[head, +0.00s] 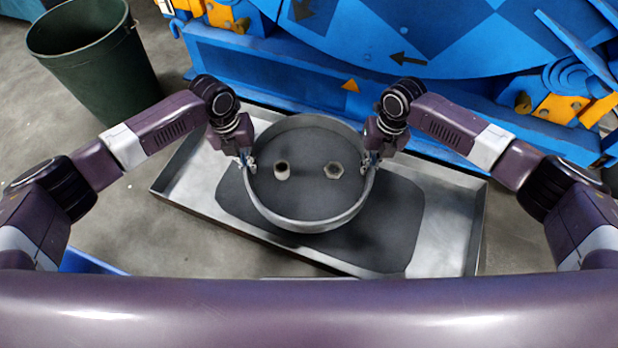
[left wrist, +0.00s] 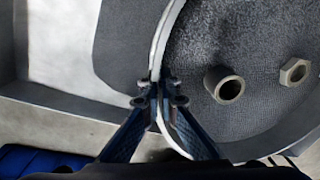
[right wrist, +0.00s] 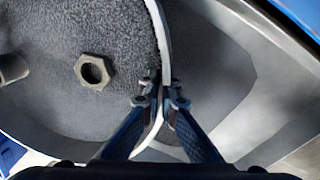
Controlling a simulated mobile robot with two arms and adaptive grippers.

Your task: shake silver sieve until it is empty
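The round silver sieve (head: 313,224) is held over a metal tray (head: 455,225). Inside it lie a short tube (head: 282,170) and a hex nut (head: 333,170), apart from each other on a dark mesh or dark grains; I cannot tell which. Both pieces also show in the left wrist view, the tube (left wrist: 225,85) and the nut (left wrist: 294,72). My left gripper (head: 248,163) is shut on the sieve's left rim. My right gripper (head: 371,162) is shut on its right rim. Both wrist views show the rim between the fingertips (left wrist: 159,98) (right wrist: 160,95).
Dark material (head: 395,240) covers the tray's middle under the sieve. A dark green bin (head: 95,70) stands at the upper left. A large blue machine (head: 430,40) closes off the back. A blue object (head: 88,262) is partly visible at the lower left.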

